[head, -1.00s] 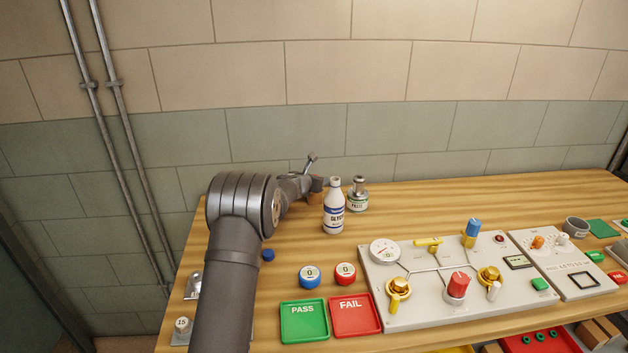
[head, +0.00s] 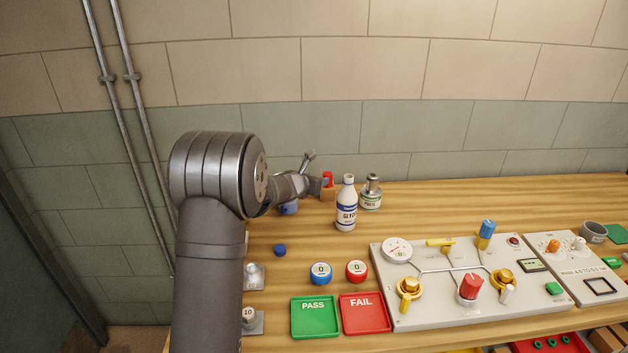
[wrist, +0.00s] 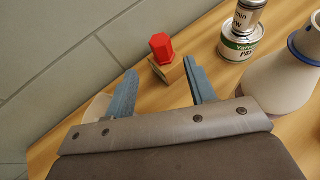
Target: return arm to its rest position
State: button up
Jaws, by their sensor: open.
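My gripper (wrist: 160,68) is open in the wrist view, with its two blue-grey fingers apart and nothing held between them. Beyond the fingertips stands a red hexagonal piece on a wooden block (wrist: 161,47). In the head view my gripper (head: 318,187) is small and partly hidden at the far end of my arm, over the back left of the table. The red piece (head: 328,178) shows just beyond it. My arm is bent, with its elbow raised at the left.
A white bottle (head: 346,210) and a metal-topped can (head: 371,197) stand close to the right of my gripper. A blue object (head: 289,208) lies under the wrist. A valve panel (head: 420,310), green PASS tray (head: 315,328) and red FAIL tray (head: 390,328) are nearer. A wall rises behind the table.

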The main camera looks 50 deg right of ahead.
aim_at(326, 176)
dwell(0.7)
jog(key=x, duration=1.2)
jog(key=shift+f, duration=0.1)
jog(key=shift+a, duration=0.1)
